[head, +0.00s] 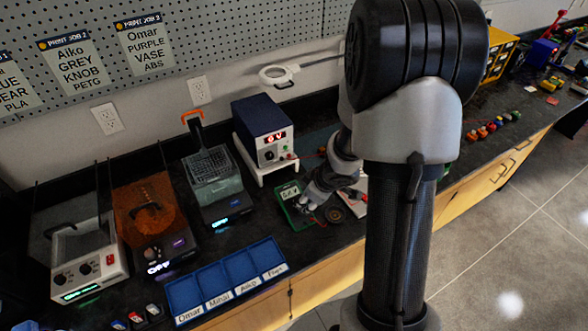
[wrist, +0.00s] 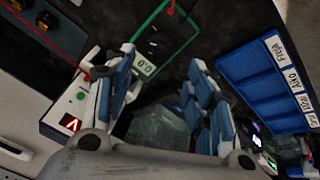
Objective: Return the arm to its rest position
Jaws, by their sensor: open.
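My arm stands in the right half of the head view and reaches down to the bench. My gripper (head: 318,192) is over the green-edged device (head: 287,214), which has a small 0.0 display. In the wrist view my gripper (wrist: 161,62) has its two blue-padded fingers spread apart, with nothing between them. The green-edged device (wrist: 146,70) shows beyond the fingertips there. Whether the fingers touch it I cannot tell. My arm hides part of the bench behind it.
A blue labelled tray (head: 200,288) sits at the bench's front edge. A power supply (head: 258,125) on a white stand is close behind my gripper. A grey machine (head: 213,180), an orange-covered machine (head: 150,215) and a white machine (head: 85,255) line the left. Floor (head: 520,235) is clear at right.

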